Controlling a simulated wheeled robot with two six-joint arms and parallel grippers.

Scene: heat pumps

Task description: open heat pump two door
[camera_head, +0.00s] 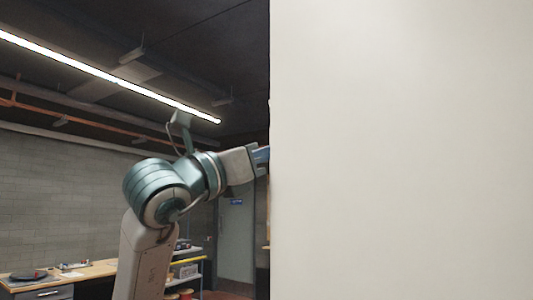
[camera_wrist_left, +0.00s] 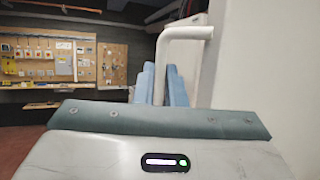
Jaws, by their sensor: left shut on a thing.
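A large plain off-white panel (camera_head: 400,150), which looks like the heat pump door, fills the right half of the head view. Its near face also shows at the right of the left wrist view (camera_wrist_left: 255,60). A pale bent bar handle (camera_wrist_left: 185,33) sticks out from it, and its outer leg runs down between the blue fingers of my left gripper (camera_wrist_left: 160,86). My left gripper is shut on this handle. In the head view my left gripper (camera_head: 262,154) is at the panel's left edge, with the fingertips partly hidden. My right gripper is not in view.
A workbench (camera_head: 95,270) with small items stands at the lower left, beside a shelf (camera_head: 187,268). A grey door (camera_head: 236,240) is in the back wall. A wooden tool board (camera_wrist_left: 45,60) hangs on the far wall in the left wrist view.

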